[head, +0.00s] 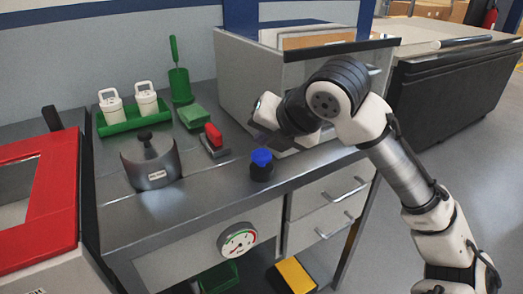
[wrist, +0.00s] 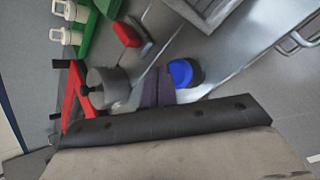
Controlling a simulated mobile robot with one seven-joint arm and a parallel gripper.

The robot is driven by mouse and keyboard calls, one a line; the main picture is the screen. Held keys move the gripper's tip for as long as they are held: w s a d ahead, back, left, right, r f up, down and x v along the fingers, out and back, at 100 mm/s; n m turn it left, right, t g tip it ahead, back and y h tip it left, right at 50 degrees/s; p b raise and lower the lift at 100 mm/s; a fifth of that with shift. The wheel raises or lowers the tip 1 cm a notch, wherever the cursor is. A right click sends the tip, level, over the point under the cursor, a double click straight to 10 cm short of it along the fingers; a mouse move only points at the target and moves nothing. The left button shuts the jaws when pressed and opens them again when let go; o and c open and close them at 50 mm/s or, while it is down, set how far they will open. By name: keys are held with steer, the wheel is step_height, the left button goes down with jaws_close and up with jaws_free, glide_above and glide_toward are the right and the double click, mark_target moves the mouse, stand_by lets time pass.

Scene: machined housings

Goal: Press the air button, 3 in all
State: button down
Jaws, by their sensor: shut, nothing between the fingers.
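The air button, a blue round cap on a short black base (head: 261,160), stands on the steel bench near its front edge. It also shows in the wrist view (wrist: 182,73), right beside my fingers. My gripper (head: 260,137) is shut and empty, and in the head view it hangs above and behind the button. In the wrist view its dark purple fingers (wrist: 152,88) lie just left of the blue cap. I cannot tell whether they touch it; in the head view a gap seems to show. The cap's travel cannot be made out.
A metal housing with a black knob (head: 150,165) stands left on the bench. A red-handled block (head: 213,140), a green tray with white canisters (head: 135,122) and a large grey box (head: 250,80) stand behind. A gauge (head: 237,240) is on the bench front. A red-framed machine (head: 65,190) is far left.

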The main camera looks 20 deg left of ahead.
mark_target(265, 155)
steer(key=shift+r+p, duration=1.95)
steer(key=shift+r, duration=0.5)
stand_by(0.6)
